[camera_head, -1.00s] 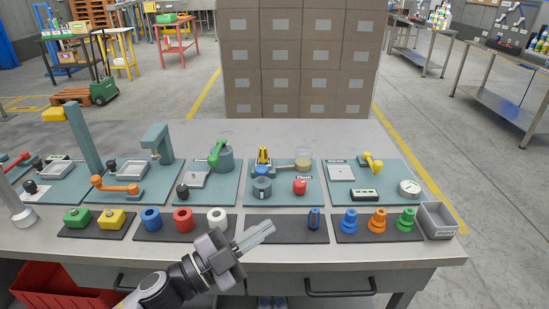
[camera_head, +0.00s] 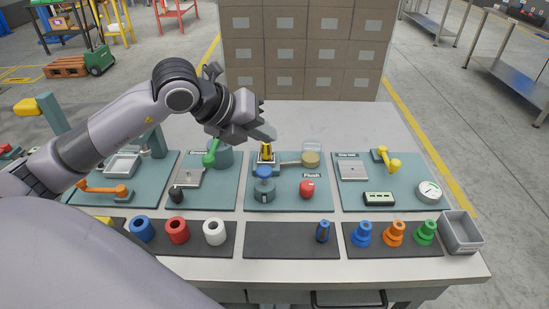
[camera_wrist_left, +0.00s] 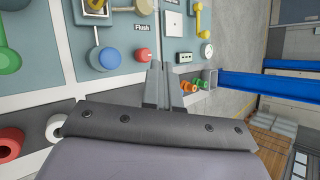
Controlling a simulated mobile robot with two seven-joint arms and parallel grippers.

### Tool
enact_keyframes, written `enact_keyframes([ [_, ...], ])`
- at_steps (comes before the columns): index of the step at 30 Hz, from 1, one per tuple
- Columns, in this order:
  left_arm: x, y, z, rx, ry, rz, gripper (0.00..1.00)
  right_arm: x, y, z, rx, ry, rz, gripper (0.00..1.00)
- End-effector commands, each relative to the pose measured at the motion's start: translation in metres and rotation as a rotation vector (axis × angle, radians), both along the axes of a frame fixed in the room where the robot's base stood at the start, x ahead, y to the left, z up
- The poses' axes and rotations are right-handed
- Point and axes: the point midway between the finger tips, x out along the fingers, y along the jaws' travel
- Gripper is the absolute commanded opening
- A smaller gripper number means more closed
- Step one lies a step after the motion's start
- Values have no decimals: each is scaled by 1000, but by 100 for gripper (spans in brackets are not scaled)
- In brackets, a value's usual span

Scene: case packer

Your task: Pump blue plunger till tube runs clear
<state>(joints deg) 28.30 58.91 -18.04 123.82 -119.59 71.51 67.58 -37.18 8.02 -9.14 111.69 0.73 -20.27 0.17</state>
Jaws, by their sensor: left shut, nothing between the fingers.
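The blue plunger (camera_head: 264,172) tops a grey-blue round pot on the Flush panel; in the wrist view it is the blue round cap (camera_wrist_left: 107,57). A thin tube (camera_head: 291,162) runs from the yellow-and-black fitting (camera_head: 266,152) to a clear cup (camera_head: 311,158) holding yellowish-tan liquid. The tube's contents are too small to tell. My left gripper (camera_head: 266,133) is shut and empty, raised above the panel; in the head view it appears just beyond the yellow fitting. In the wrist view its fingers (camera_wrist_left: 158,82) lie right of the plunger, apart from it. My right gripper is out of view.
A red knob (camera_head: 307,189) stands right of the plunger. A green-handled valve (camera_head: 211,152) is to the left. In front are a dark mat (camera_head: 275,241) with a blue bottle-like piece (camera_head: 322,231), coloured rings and stepped plugs. A grey bin (camera_head: 461,232) sits at right.

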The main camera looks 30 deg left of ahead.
Motion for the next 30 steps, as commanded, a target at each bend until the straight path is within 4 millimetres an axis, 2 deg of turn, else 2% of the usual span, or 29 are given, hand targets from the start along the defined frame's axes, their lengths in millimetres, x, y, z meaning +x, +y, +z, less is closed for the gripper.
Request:
enact_keyframes([
  [3,4,16,10,56,-20,53,0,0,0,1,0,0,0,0],
  [6,5,21,12,73,-25,71,0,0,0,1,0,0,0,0],
  [18,5,21,11,74,-25,72,0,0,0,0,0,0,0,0],
  [23,5,21,2,74,-25,71,0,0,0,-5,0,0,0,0],
  [30,4,21,-27,74,-22,71,0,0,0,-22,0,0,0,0],
])
